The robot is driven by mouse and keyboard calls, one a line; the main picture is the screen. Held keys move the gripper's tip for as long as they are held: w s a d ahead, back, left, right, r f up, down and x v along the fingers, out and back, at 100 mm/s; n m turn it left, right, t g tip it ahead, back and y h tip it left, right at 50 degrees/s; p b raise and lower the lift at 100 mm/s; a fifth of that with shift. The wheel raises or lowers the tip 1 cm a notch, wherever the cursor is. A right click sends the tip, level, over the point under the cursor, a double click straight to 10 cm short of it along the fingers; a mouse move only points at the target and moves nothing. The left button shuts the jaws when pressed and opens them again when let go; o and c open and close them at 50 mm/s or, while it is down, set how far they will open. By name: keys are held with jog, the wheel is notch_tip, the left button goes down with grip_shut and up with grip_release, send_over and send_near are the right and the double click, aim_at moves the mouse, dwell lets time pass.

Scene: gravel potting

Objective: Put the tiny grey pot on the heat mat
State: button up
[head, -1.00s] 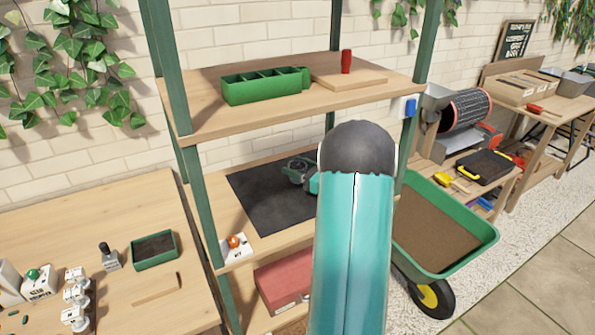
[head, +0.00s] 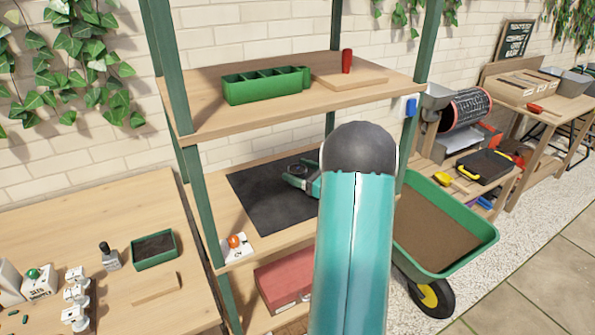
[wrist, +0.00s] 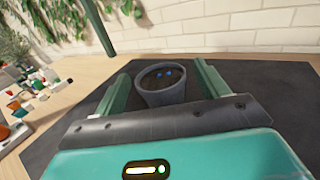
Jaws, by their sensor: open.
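The tiny grey pot (wrist: 163,85) stands upright on the black heat mat (wrist: 255,82) in the wrist view, with dark soil and small blue bits inside it. My gripper (wrist: 160,82) is open, with one green finger on each side of the pot. A gap shows between the pot and the fingers, most clearly on the left. In the head view the heat mat (head: 262,205) lies on the middle shelf. My gripper (head: 298,178) is low over it there, partly hidden by my arm, and the pot cannot be made out clearly.
A white control box with an orange knob (head: 235,243) sits at the mat's front left. The upper shelf (head: 215,118) holds a green divided tray (head: 262,88). Green shelf posts (head: 201,195) stand close by. A brick wall is behind.

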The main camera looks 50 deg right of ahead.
jog(key=s, duration=0.3)
jog(key=s+d, duration=0.1)
jog(key=s, duration=0.7)
jog(key=shift+d, duration=0.4)
